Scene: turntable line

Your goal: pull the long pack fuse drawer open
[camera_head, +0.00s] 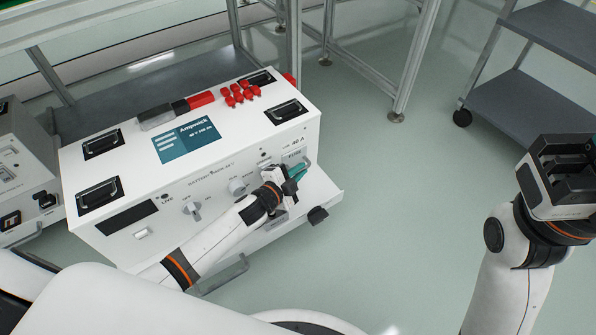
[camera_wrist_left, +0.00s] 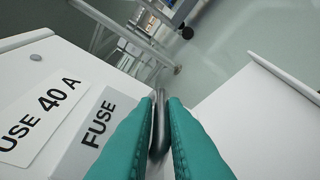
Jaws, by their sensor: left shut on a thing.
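The long battery pack (camera_head: 240,135) is a white box with a blue label, standing in front of me in the head view. Its fuse drawer front (camera_wrist_left: 85,130) carries the word FUSE on grey in the left wrist view, beside a plate reading FUSE 40 A. My left gripper (camera_head: 296,172) is at the right end of the pack's front face. Its teal fingers (camera_wrist_left: 160,115) are shut on a dark upright bar handle (camera_wrist_left: 159,110) of the drawer. I cannot tell how far out the drawer stands. My right gripper (camera_head: 566,160) is at the right edge, away from the pack; its jaw gap is unclear.
A second grey unit (camera_head: 20,165) stands at the left. Red caps (camera_head: 238,94) and black handles (camera_head: 287,111) sit on the pack's top. A grey shelf cart (camera_head: 540,100) stands at the back right. Open floor (camera_head: 400,190) lies between the pack and my right arm.

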